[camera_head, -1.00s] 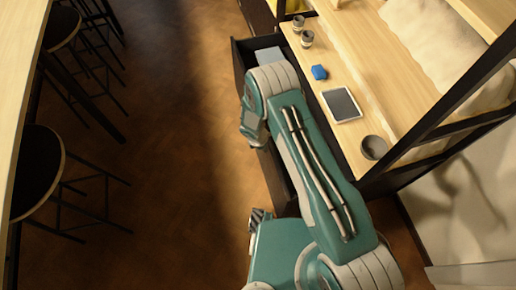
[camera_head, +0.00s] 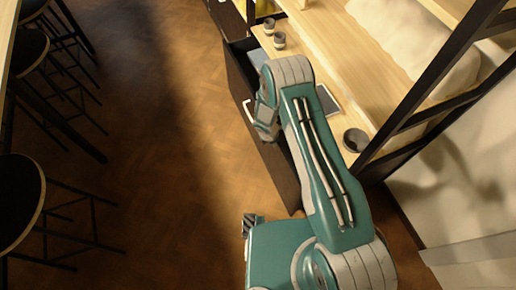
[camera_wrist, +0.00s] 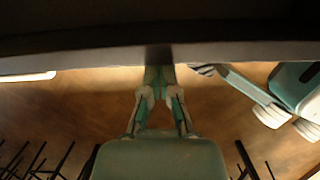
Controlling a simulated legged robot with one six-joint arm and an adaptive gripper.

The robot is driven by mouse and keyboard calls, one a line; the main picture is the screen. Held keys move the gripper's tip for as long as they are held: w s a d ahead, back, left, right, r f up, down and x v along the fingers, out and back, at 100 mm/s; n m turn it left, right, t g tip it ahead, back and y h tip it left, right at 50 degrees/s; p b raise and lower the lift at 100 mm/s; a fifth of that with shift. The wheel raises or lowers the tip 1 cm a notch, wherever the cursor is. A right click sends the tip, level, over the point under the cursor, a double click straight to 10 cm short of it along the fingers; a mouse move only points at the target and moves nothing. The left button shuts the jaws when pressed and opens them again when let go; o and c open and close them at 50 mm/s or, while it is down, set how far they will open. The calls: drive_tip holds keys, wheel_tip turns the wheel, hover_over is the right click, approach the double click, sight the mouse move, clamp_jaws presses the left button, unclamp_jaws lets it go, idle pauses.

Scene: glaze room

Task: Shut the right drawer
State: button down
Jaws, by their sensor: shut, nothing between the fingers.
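The right drawer (camera_head: 268,150) is a dark front along the light wood counter in the head view, with a pale bar handle (camera_head: 250,112). It stands partly out, with a narrow opening at its far end and a grey item showing inside. In the wrist view the dark drawer front (camera_wrist: 90,38) crosses the top, and its handle (camera_wrist: 28,76) shows at left. My gripper (camera_wrist: 158,72) is shut and empty, its tips at the front, right of the handle; contact is not certain. In the head view my arm hides the fingertips and part of the drawer.
On the counter (camera_head: 330,70) stand small cups (camera_head: 279,40), a dark tablet (camera_head: 327,101) and a grey bowl (camera_head: 356,140). A black frame post rises at right. Stools (camera_head: 18,200) stand at left. The brown floor between is clear.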

drive_tip(key=w+d, duration=0.2)
drive_tip(key=d, duration=0.1)
drive_tip(key=w+d, duration=0.1)
drive_tip(key=d, duration=0.3)
drive_tip(key=w+d, duration=0.2)
drive_tip(key=d, duration=0.2)
drive_tip(key=shift+w+d, duration=0.2)
drive_tip(key=shift+w, duration=0.1)
